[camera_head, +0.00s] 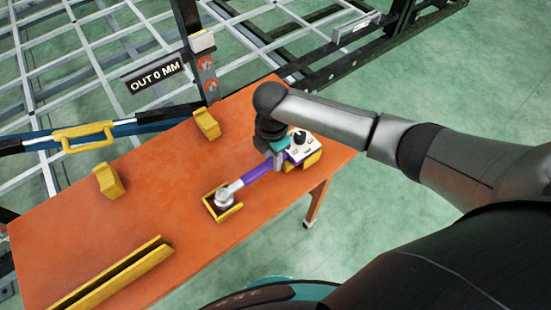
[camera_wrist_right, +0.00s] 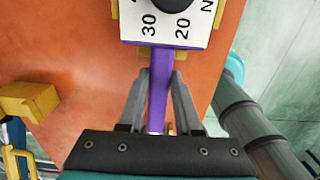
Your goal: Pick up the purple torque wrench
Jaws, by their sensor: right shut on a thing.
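The purple torque wrench (camera_head: 257,173) lies across the orange table (camera_head: 165,190). Its grey round end (camera_head: 224,198) sits in a yellow U-shaped holder (camera_head: 238,211), and its white dial box with a black knob (camera_head: 302,150) is over a yellow block (camera_head: 312,161). My right gripper (camera_head: 277,160) is shut on the purple shaft beside the dial box. In the right wrist view, the two fingers flank the purple shaft (camera_wrist_right: 158,85), and the dial box (camera_wrist_right: 165,28) shows numbers above them. Whether the wrench is clear of its holders cannot be told. My left gripper is not in view.
Two yellow blocks (camera_head: 206,124) (camera_head: 108,181) stand along the table's far edge, and a long yellow channel (camera_head: 112,277) lies at the near left. A blue strap with a yellow buckle (camera_head: 84,137) and a grey trailer frame (camera_head: 85,58) are behind. The table's middle is clear.

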